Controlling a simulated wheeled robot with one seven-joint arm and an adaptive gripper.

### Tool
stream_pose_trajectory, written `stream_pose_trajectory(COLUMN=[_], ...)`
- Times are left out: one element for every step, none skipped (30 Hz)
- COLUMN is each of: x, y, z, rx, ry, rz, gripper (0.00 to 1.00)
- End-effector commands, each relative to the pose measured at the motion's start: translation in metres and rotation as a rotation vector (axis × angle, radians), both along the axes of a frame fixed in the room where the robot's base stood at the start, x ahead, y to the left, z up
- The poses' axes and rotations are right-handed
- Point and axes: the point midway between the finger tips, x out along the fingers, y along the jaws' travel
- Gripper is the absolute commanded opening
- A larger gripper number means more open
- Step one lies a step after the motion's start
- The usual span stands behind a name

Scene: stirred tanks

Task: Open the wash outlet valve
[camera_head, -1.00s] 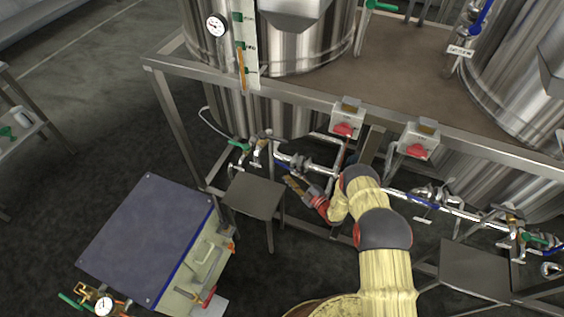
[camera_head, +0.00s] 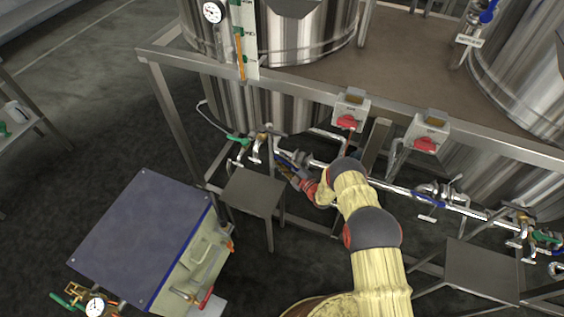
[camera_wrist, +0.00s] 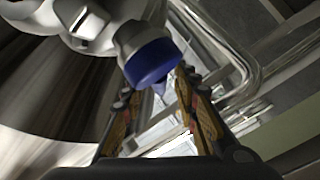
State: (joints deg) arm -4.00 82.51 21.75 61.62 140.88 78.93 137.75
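A horizontal steel pipe run with valves (camera_head: 390,187) passes below the platform in the head view. My gripper (camera_head: 283,166) is at its left part, beside a small valve assembly, and partly hides it. In the wrist view my gripper (camera_wrist: 155,85) has its two fingers apart. I cannot tell whether the fingers touch either. No label shows which valve is the wash outlet valve.
A valve with a green handle (camera_head: 238,139) is left of my gripper. A small grey stand (camera_head: 254,194) is below it. Two boxes with red switches (camera_head: 347,121) hang on the platform rail (camera_head: 290,92). A large blue-topped cabinet (camera_head: 143,240) stands at the lower left.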

Motion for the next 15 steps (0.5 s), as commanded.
stream_pose_trajectory(x=[0.0,0.0001,0.0,0.0,0.0,0.0,0.0,0.0,0.0,-0.0001,-0.0001,-0.0001,-0.0001,-0.0001,-0.0001], y=[0.0,-0.0001,-0.0002,-0.0001,-0.0002,-0.0002,-0.0003,-0.0003,-0.0003,-0.0003,-0.0004,-0.0003,-0.0004,-0.0004,-0.0003], z=[0.0002,0.0003,0.0004,0.0004,0.0005,0.0005,0.0005,0.0005,0.0005,0.0004,0.0005,0.0004,0.0005,0.0005,0.0004], rx=[0.0,0.0,0.0,0.0,0.0,0.0,0.0,0.0,0.0,0.0,0.0,0.0,0.0,0.0,0.0], ry=[0.0,0.0,0.0,0.0,0.0,0.0,0.0,0.0,0.0,0.0,0.0,0.0,0.0,0.0,0.0], rz=[0.0,0.0,0.0,0.0,0.0,0.0,0.0,0.0,0.0,0.0,0.0,0.0,0.0,0.0,0.0], gripper=[0.3,0.3,0.3,0.3,0.29,0.27,0.25,0.23,0.21,0.19,0.18,0.15,0.14,0.12,0.1])
